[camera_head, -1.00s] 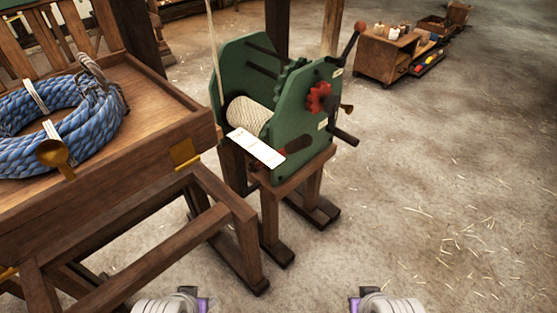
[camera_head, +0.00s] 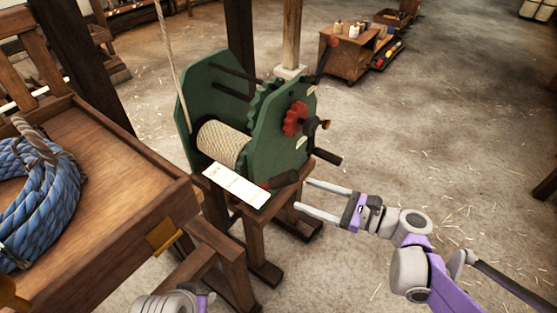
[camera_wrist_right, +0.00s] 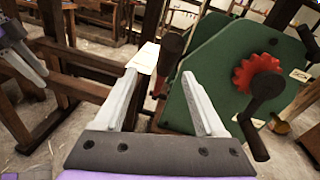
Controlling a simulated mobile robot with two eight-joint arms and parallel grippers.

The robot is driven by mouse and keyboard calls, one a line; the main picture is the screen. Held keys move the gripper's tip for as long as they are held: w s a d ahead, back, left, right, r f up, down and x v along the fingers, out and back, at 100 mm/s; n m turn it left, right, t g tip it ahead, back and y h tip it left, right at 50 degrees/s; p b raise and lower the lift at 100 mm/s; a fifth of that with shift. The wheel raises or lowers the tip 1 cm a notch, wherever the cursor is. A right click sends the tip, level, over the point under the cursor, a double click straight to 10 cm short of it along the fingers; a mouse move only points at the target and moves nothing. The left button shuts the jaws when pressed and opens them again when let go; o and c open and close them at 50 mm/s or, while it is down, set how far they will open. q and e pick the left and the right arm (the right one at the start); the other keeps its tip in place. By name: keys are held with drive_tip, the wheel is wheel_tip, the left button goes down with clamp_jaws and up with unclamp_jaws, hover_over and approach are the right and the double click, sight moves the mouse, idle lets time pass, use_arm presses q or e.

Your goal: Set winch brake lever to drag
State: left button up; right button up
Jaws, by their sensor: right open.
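The green winch (camera_head: 283,140) stands on a wooden stand, with a cream rope drum (camera_head: 222,143) between its plates. A short lever with a dark red-brown grip (camera_head: 285,179) sticks out low at its front, beside a white label plate (camera_head: 236,184). My right gripper (camera_head: 303,195) is open and empty, just right of the low grip. In the right wrist view, this grip (camera_wrist_right: 172,50) shows beyond and between the open fingers. My left gripper (camera_wrist_right: 22,62) shows partly at the left edge.
A red toothed wheel (camera_head: 295,119) and black crank handle (camera_head: 327,157) project from the winch's right side. A wooden bench (camera_head: 110,200) with a blue rope coil (camera_head: 40,200) stands left. A small cart (camera_head: 345,60) stands behind. Floor at right is clear.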

sight(279, 176)
drive_tip(key=shift+m+y, duration=0.4)
drive_tip(key=shift+m, duration=0.1)
drive_tip(key=x, duration=0.3)
drive_tip(key=r+x, duration=0.1)
drive_tip(key=x, duration=0.3)
drive_tip(key=w+x, duration=0.1)
drive_tip(key=x, duration=0.2)
drive_tip(key=shift+w+r, duration=0.15)
drive_tip(key=shift+d, duration=0.1)
clamp_jaws()
idle(0.7)
